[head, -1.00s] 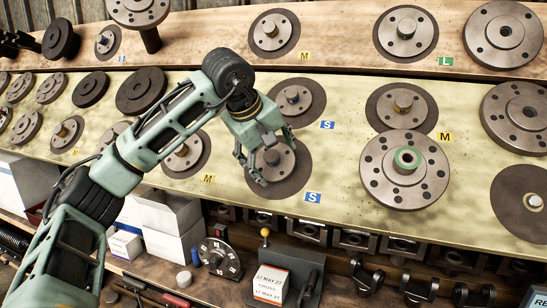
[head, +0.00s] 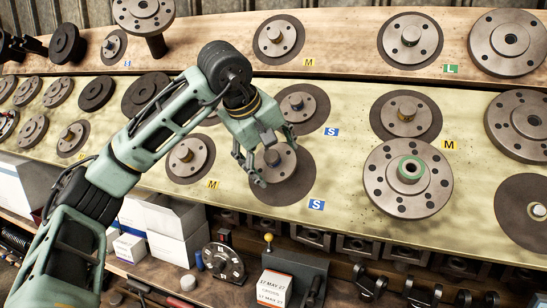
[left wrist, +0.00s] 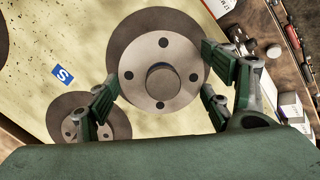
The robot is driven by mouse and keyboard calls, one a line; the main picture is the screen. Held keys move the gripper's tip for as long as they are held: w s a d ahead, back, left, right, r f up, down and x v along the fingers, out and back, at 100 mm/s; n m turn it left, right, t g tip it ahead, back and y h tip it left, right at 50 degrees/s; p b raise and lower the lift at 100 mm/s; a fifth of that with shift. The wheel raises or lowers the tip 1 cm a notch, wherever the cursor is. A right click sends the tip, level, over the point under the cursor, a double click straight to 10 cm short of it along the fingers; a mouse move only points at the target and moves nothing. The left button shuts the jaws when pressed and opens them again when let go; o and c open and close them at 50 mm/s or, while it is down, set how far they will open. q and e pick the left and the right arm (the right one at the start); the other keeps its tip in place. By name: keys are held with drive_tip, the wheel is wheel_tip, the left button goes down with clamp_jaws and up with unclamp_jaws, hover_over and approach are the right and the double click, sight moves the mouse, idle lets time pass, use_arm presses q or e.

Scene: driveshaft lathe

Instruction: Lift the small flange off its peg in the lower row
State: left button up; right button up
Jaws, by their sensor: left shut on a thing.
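The small flange (head: 280,158) is a grey steel disc with a raised hub and several bolt holes, in the lower row beside a blue "S" label. A larger dark round disc mark (head: 297,182) shows on the board behind it. My left gripper (head: 274,164) has its fingers around the flange's rim. In the left wrist view the flange (left wrist: 143,82) sits between the left gripper's fingers (left wrist: 162,76), shut on its edge. My right gripper is not in view.
A large flange with a green ring (head: 380,180) is to the right on the sloped board. Another small flange (head: 298,106) sits just above, by another "S" label. White boxes (head: 172,238) and a label holder (head: 308,276) stand below the board.

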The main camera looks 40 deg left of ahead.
use_arm(q)
drive_tip(key=shift+s+r, duration=0.1)
drive_tip(key=shift+r, duration=0.15)
drive_tip(key=shift+p+v, duration=0.75)
drive_tip(key=shift+v, duration=0.3)
drive_tip(key=shift+s+d+r+p, duration=0.15)
drive_tip(key=shift+s+r, duration=0.1)
drive_tip(key=shift+r, duration=0.3)
drive_tip(key=shift+s+d+r+p, duration=0.15)
drive_tip(key=shift+s+r, duration=0.1)
drive_tip(key=shift+r, duration=0.3)
drive_tip(key=shift+v, duration=0.9)
